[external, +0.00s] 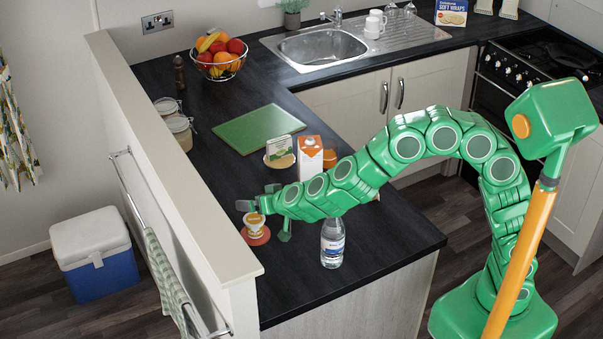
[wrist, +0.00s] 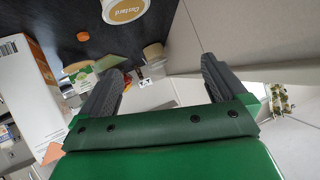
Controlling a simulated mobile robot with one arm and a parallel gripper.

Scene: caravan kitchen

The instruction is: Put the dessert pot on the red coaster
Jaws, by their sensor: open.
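The dessert pot (external: 254,222), a small tub with a yellow and white label, shows at the left of the counter in the external view. The red coaster (external: 263,239) shows around its base, and the pot appears to sit on it, though contact is hard to tell. In the wrist view a pot marked Custard (wrist: 124,10) is cut by the top edge, clear of the fingers. My gripper (external: 265,218) is close to the pot, partly hidden by my arm. Its fingers, also in the wrist view (wrist: 160,85), are apart with nothing between them.
A water bottle (external: 332,243) stands to the right of my gripper. Glass jars (external: 180,130) line the low wall (external: 165,150). The front counter corner is clear.

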